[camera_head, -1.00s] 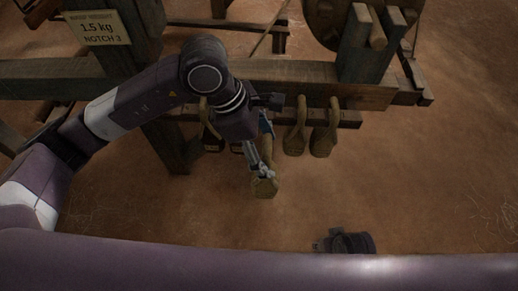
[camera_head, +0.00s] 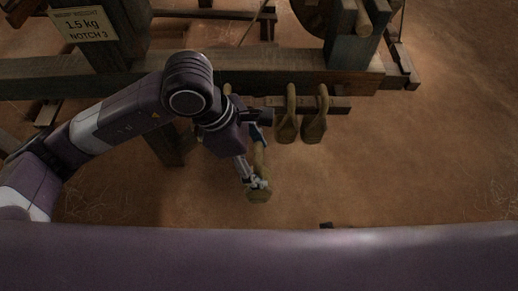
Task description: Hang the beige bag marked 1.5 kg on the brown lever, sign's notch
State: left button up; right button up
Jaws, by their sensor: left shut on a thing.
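My left gripper (camera_head: 252,180) is shut on a beige bag (camera_head: 259,195) and holds it in the air in front of the loom. The fingers hide part of the bag, and no weight mark on it can be read. A sign (camera_head: 84,26) on the loom post at the upper left reads 1.5 kg, notch 3. I cannot make out the brown lever or its notches. My right gripper is not clearly in view; only a small dark piece shows above the front edge of my body.
The brown floor (camera_head: 400,175) at the right is clear.

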pick_arm(q)
jog(key=shift+s+r, duration=0.2)
jog(key=shift+s, duration=0.65)
jog(key=shift+s+r, duration=0.25)
jog(key=shift+s, duration=0.55)
jog(key=shift+s+r, duration=0.2)
jog(key=shift+s, duration=0.65)
